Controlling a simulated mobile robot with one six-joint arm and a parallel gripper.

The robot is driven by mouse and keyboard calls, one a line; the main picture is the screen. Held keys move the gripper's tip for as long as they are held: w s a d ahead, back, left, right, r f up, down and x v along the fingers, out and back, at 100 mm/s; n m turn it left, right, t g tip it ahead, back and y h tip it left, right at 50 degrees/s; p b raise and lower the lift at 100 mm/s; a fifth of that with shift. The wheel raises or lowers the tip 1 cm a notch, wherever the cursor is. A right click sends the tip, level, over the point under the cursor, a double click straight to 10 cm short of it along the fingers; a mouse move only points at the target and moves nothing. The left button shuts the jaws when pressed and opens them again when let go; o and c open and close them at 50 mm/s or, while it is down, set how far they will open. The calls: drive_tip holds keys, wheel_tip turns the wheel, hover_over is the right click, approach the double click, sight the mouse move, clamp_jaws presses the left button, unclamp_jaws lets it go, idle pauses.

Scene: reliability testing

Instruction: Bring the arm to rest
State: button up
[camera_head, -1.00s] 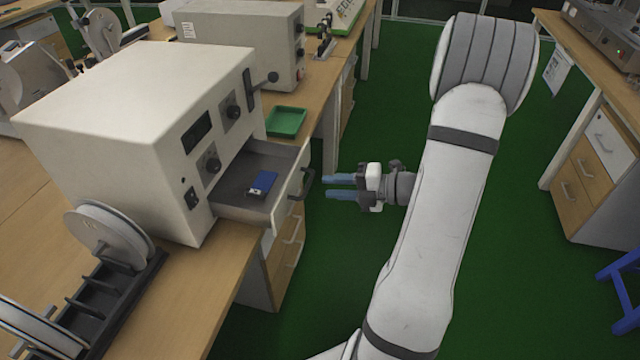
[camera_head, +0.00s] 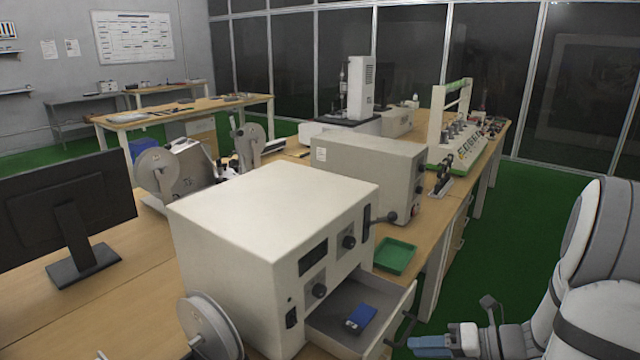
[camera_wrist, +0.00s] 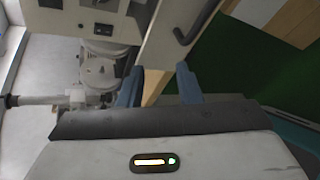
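My gripper (camera_head: 430,345) is at the lower right of the head view, just right of the open drawer's front. In the wrist view its two blue fingers (camera_wrist: 158,86) stand apart with nothing between them. My white arm is partly cut off at the right edge of the head view. The open grey drawer (camera_head: 335,318) of the white box machine (camera_head: 235,235) holds a small blue object (camera_head: 361,318). The drawer's dark handle (camera_head: 400,328) is near the fingertips, and I see no grip on it.
A green tray (camera_head: 395,256) lies on the bench beside the machine. A second box instrument (camera_head: 370,165) stands behind it. A monitor (camera_head: 65,210) and white reels (camera_head: 205,325) are at the left. Green floor (camera_head: 540,215) is clear right of the bench.

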drive_tip(key=s+a+r+n+g+h+p, duration=0.4)
drive_tip(key=s+a+r+n+g+h, duration=0.3)
drive_tip(key=n, duration=1.2)
drive_tip(key=s+r+n+t+h+p, duration=0.3)
drive_tip(key=r+n, duration=0.6)
drive_tip(key=n, duration=0.8)
drive_tip(key=shift+s+a+t+h+p, duration=0.45)
drive_tip(key=shift+s+h, duration=0.3)
drive_tip(key=shift+h, duration=0.45)
drive_tip(key=shift+d, duration=0.1)
